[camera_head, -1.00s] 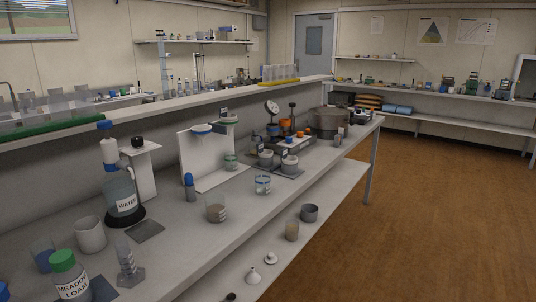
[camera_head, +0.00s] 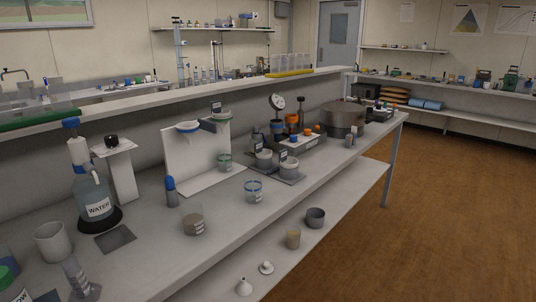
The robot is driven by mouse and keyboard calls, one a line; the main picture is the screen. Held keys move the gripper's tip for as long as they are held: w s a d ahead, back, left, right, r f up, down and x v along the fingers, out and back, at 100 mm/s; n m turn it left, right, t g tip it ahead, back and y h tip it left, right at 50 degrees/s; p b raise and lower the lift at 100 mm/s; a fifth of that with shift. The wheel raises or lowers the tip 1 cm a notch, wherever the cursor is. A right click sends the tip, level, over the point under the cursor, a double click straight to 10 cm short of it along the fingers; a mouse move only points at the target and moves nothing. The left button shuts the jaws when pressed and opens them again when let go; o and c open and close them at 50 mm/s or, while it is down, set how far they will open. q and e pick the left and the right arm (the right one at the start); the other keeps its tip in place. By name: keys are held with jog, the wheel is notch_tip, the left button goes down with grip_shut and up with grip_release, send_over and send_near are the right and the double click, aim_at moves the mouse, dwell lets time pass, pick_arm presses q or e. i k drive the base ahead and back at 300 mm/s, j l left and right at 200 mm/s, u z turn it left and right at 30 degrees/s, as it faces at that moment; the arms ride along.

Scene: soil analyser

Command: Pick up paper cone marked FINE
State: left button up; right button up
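No lettering FINE can be read, so I cannot tell which thing is the paper cone marked FINE. Two small white funnel-shaped pieces, a nearer one (camera_head: 244,287) and a farther one (camera_head: 266,268), stand on the lower ledge in front of the bench. Neither of my grippers is in view.
The water bottle (camera_head: 97,206), a beaker of brown matter (camera_head: 193,222), a blue-ringed glass (camera_head: 253,191) and a blue-topped tool (camera_head: 171,191) stand on the bench. A grey pot (camera_head: 315,218) and a tan cup (camera_head: 293,238) are on the lower ledge. The wooden floor (camera_head: 450,220) at right is clear.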

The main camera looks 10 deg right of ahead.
aim_at(260, 153)
jog(key=i+l, duration=0.15)
jog(key=l, duration=0.25)
jog(key=i+l+u, duration=0.1)
jog(key=l, duration=0.25)
jog(key=i+l, duration=0.15)
jog(key=l, duration=0.25)
jog(key=i+l+u, duration=0.1)
jog(key=l, duration=0.25)
jog(key=i+l, duration=0.15)
jog(key=l, duration=0.25)
jog(key=i+l, duration=0.15)
jog(key=l, duration=0.25)
jog(key=u, duration=0.05)
